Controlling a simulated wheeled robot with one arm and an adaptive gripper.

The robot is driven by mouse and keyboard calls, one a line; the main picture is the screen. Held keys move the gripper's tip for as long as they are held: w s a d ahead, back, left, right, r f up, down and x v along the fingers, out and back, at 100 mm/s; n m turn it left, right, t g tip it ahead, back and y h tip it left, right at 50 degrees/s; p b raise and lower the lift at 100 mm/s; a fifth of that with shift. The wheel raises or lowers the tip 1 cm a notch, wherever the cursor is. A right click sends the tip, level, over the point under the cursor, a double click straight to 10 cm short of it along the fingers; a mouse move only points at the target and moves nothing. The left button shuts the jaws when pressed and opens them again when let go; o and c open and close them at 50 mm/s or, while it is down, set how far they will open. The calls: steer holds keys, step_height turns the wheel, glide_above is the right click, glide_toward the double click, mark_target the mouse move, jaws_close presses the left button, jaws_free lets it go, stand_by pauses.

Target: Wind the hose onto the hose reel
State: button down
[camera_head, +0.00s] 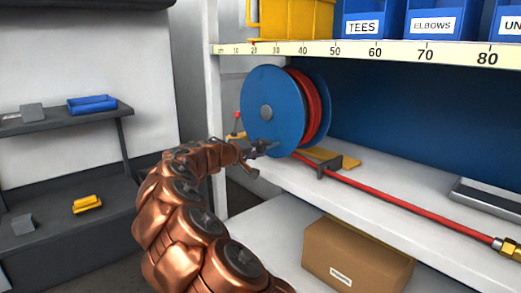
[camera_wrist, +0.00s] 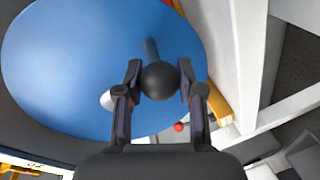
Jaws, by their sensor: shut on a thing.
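The hose reel (camera_head: 262,105) has blue side discs and stands at the left end of a white shelf. Red hose (camera_head: 311,108) is wound between its discs. A straight run of the hose (camera_head: 400,203) leads right through a dark guide (camera_head: 330,167) to a brass fitting (camera_head: 508,247). My gripper (camera_head: 262,150) is at the lower front of the near disc. In the wrist view, my gripper (camera_wrist: 159,70) is shut around a round black knob (camera_wrist: 160,84). A grey rod (camera_wrist: 150,50) runs from the knob toward the blue disc. My arm hides the shelf corner in the head view.
A white post (camera_head: 212,80) stands left of the reel, near a small red ball (camera_head: 237,115). Labelled blue bins (camera_head: 372,20) sit on the shelf above. A grey tray (camera_head: 485,197) lies right. A cardboard box (camera_head: 355,262) is below.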

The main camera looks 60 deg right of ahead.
steer(key=shift+w, duration=0.15)
steer(key=c, duration=0.7)
jaws_free()
steer(key=v, duration=1.2)
steer(key=shift+f, duration=0.1)
